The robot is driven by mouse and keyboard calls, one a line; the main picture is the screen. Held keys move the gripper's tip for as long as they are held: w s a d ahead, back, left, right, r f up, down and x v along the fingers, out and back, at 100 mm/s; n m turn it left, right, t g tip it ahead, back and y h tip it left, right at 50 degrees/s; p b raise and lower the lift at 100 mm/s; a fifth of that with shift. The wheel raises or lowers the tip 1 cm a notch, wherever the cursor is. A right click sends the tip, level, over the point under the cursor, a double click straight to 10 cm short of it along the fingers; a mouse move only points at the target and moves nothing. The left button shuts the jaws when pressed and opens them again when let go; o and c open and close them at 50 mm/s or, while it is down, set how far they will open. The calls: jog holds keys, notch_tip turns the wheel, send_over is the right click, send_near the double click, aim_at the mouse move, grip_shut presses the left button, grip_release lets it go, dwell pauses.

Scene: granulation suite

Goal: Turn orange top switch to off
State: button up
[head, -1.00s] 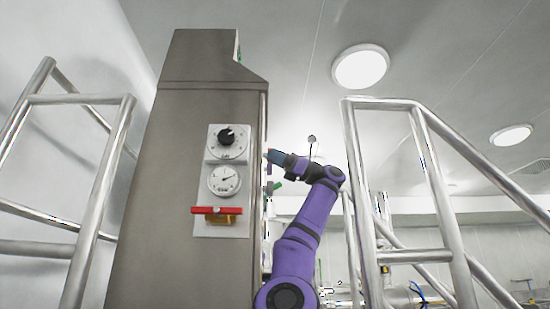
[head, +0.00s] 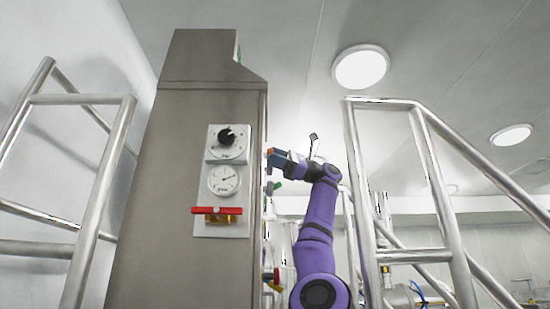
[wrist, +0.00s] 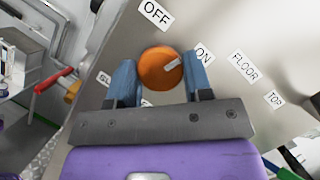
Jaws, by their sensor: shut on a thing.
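The orange switch (wrist: 158,69) is a round knob on a grey metal panel in the wrist view. Its pale mark points toward the ON label (wrist: 203,54); the OFF label (wrist: 156,13) is above it. The blue fingers of my gripper (wrist: 160,80) are shut on the knob, one on each side. In the head view my gripper (head: 272,158) is at the right side of the steel cabinet (head: 180,150); the panel face with the switch is turned away there.
A red-handled valve (wrist: 57,78) is at left in the wrist view. Metal railings (head: 95,190) and (head: 435,190) flank the cabinet in the head view.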

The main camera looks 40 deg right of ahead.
dwell(0.3)
jog(key=o, duration=0.9)
